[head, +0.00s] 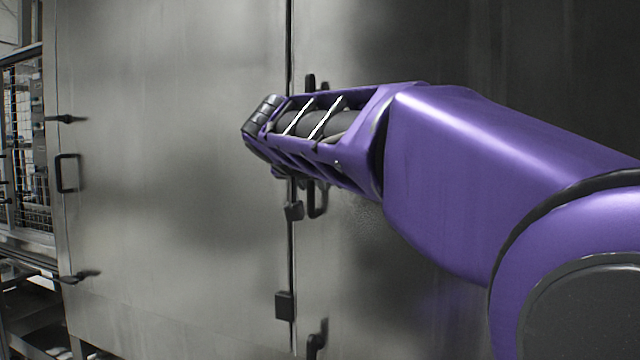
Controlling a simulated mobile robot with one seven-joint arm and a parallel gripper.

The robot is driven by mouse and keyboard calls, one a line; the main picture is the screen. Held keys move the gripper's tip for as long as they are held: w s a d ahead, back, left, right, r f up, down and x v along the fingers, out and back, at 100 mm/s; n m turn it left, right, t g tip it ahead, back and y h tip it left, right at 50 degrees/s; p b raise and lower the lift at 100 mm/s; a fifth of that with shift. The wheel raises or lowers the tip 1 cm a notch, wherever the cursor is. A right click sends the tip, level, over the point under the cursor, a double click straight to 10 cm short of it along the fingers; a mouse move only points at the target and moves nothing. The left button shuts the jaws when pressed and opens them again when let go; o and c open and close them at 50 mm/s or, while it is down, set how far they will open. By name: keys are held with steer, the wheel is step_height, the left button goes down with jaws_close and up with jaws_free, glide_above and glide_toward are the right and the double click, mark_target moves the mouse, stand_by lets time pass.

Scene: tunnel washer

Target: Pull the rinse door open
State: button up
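Two large grey metal door panels fill the view, a left panel (180,240) and a right panel (420,310), with a narrow dark vertical seam between them. No label shows which one is the rinse door. The right panel has a black handle (318,203) just right of the seam, mostly hidden behind my arm's end. The left panel has a black pull handle (68,173) near its left edge. My gripper (258,118) is at the end of my purple arm, in front of the seam. I cannot tell whether it touches the handle, and its fingers are not clearly distinguishable.
Black latches or hinges sit along the seam (285,305) and at the left panel's left edge (80,277). Open metal framework with wiring (25,150) stands at the far left. The area in front of the left panel looks clear.

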jaws_close()
stand_by(1.4)
